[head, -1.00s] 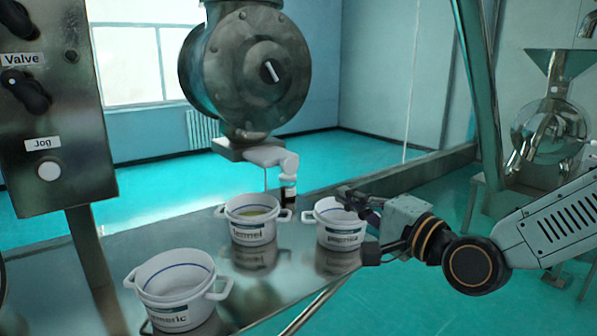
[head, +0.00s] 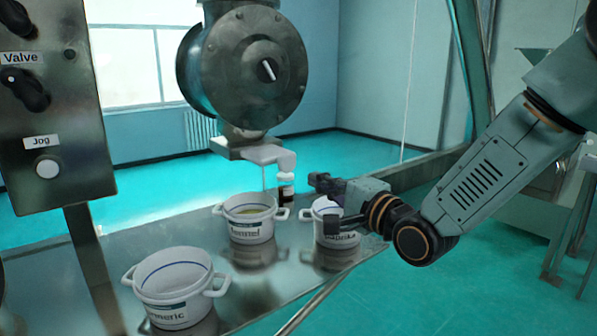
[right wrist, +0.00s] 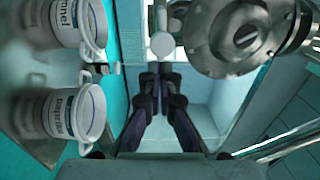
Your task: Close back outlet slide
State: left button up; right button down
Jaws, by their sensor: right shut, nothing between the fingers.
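The steel outlet housing (head: 245,75) hangs over the table. At its bottom is a dark flange, and a pale piece with a rounded end (head: 270,155), apparently the outlet slide, sticks out to the right. In the right wrist view the pale piece (right wrist: 162,44) lies just beyond the fingertips, with a visible gap. My right gripper (head: 318,183) is shut and empty, to the right of and lower than the pale piece, above the paprika pot. In the right wrist view its fingertips (right wrist: 160,70) are together. My left gripper is out of view.
A fennel pot (head: 250,232) stands below the outlet, a paprika pot (head: 335,240) to its right under my right gripper, and a third pot (head: 172,308) front left. A small dark bottle (head: 286,190) is below the pale piece. A control panel (head: 50,110) stands left.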

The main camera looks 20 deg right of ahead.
aim_at(289, 166)
jog(key=x, duration=0.6)
jog(key=shift+w+a+r, duration=0.1)
jog(key=shift+w+a, duration=0.05)
jog(key=shift+w, duration=0.15)
jog(key=shift+w+a, duration=0.2)
jog(key=shift+w, duration=0.15)
jog(key=shift+s+d, duration=0.1)
jog(key=shift+p, duration=0.3)
